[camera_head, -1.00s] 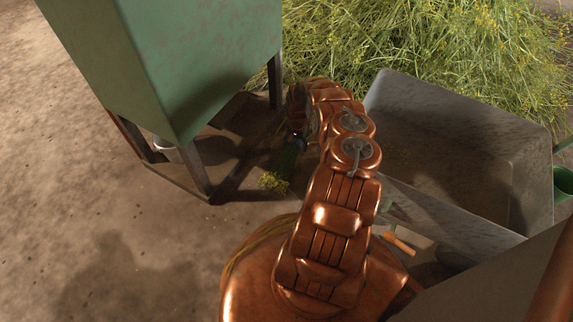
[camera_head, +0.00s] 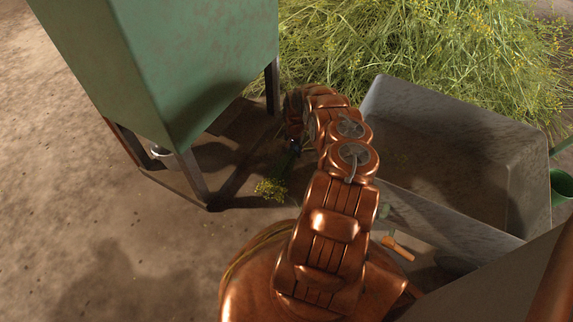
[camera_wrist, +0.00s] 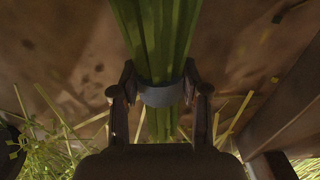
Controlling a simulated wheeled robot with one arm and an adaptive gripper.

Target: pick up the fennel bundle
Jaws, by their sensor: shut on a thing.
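The fennel bundle is a sheaf of green stalks (camera_wrist: 155,35) with a grey band (camera_wrist: 160,95) around it. In the wrist view my gripper (camera_wrist: 160,90) has a finger on each side of the band and is shut on the bundle. In the head view the bundle's yellow flower head (camera_head: 270,189) shows beside the end of my arm, hanging over the floor. My gripper's fingers are mostly hidden there by the arm.
A green hopper (camera_head: 195,60) on dark legs stands at the left, close to my gripper. A large heap of cut fennel (camera_head: 420,50) lies behind. An empty grey metal cart (camera_head: 450,110) stands at the right. A green can (camera_head: 562,186) is at the right edge. Bare floor lies at left.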

